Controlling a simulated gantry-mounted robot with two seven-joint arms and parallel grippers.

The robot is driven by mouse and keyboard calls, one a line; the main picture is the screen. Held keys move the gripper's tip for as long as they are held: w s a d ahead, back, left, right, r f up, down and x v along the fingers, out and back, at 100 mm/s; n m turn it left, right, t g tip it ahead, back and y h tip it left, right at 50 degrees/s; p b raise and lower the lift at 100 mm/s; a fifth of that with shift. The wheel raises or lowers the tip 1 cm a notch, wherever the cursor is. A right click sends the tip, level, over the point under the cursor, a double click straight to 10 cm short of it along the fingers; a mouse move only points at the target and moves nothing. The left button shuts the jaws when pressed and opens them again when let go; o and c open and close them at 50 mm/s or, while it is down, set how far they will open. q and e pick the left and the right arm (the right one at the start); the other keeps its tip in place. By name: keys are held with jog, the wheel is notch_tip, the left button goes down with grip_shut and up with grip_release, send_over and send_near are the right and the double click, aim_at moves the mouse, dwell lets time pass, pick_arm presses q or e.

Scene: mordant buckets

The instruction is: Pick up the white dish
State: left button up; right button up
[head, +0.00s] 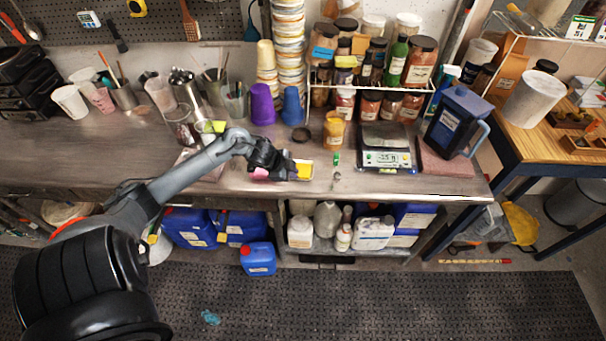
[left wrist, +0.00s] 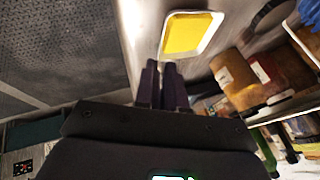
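The white dish (head: 312,176) is a small rectangular dish with a yellow fill, near the front of the workbench. In the left wrist view it shows as a white-rimmed dish (left wrist: 208,43) just beyond my fingertips. My left gripper (head: 291,166) reaches it from the left. In the left wrist view the fingers of my left gripper (left wrist: 160,63) are close together, with the dish's near rim at the narrow gap between their tips. They look shut on that rim. Whether the dish is clear of the bench is hard to tell. My right gripper is out of view.
A pink item (head: 260,174) lies by the gripper, partly hidden. A jar of yellow powder (head: 333,131) stands behind the dish. A digital scale (head: 386,158) and a blue pitcher (head: 457,122) stand to the right. Cups (head: 262,104) and a jar rack crowd the back.

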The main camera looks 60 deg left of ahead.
aim_at(301, 179)
pick_arm(q)
jog(key=shift+a+b+x, duration=0.15)
jog(key=shift+b+x, duration=0.15)
jog(key=shift+x, duration=1.55)
jog(key=shift+a+b+x, duration=0.15)
jog(key=shift+b+x, duration=0.1)
jog(key=shift+x, duration=1.6)
jog(key=shift+s+f, duration=0.1)
jog(key=shift+s, duration=0.05)
grip_shut()
